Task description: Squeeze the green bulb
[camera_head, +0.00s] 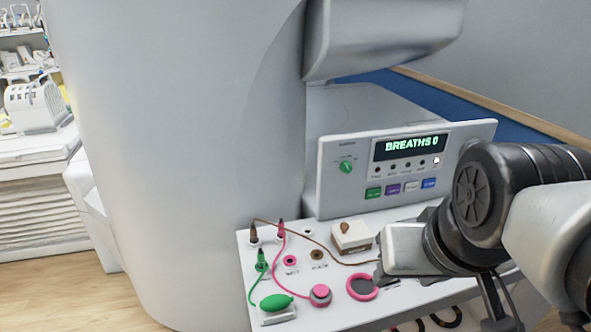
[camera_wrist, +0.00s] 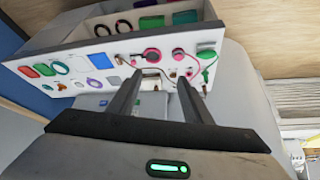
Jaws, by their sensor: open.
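The green bulb (camera_head: 277,301) lies on a small pale holder at the front left corner of the white shelf (camera_head: 250,238) in the head view. A green tube runs from it up to a green plug (camera_head: 262,262). In the wrist view the green bulb (camera_wrist: 207,54) is at the upper right, beyond the right finger. My gripper (camera_wrist: 160,84) is open, its two dark fingers apart with nothing held between them. In the head view my arm comes in from the right, and its wrist is over the right part of the shelf, to the right of the bulb; the fingertips are not clear there.
A pink round knob (camera_head: 320,295) and a pink ring (camera_head: 362,287) sit right of the bulb. A beige block (camera_head: 351,236) stands behind them. A console (camera_head: 400,165) reading "BREATHS 0" rises at the back. Pink and brown cables cross the shelf. Open floor lies at the left.

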